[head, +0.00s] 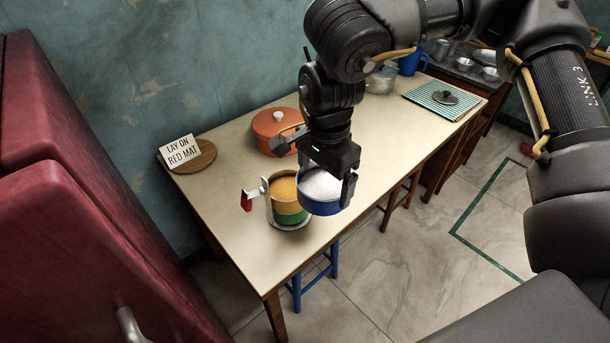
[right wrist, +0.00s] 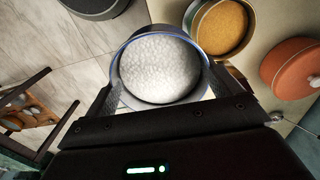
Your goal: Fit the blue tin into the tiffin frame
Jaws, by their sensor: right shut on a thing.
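The blue tin (head: 319,207), filled with white grains, is held by my right gripper (head: 320,180), whose fingers are shut on its sides. In the right wrist view the tin (right wrist: 160,68) sits between the two fingers (right wrist: 160,95). The tiffin frame (head: 268,199) stands on the table just left of the blue tin, with a red handle piece at its left. A green tin (head: 290,218) and an orange-filled tin (head: 284,188) are stacked in it. The blue tin is beside the stack, at about its top in the picture; any gap between them is unclear. My left gripper is not in view.
An orange lidded pot (head: 272,125) stands behind the frame. A striped mat (head: 443,99) lies at the far right end. The table's front left (head: 262,262) is clear.

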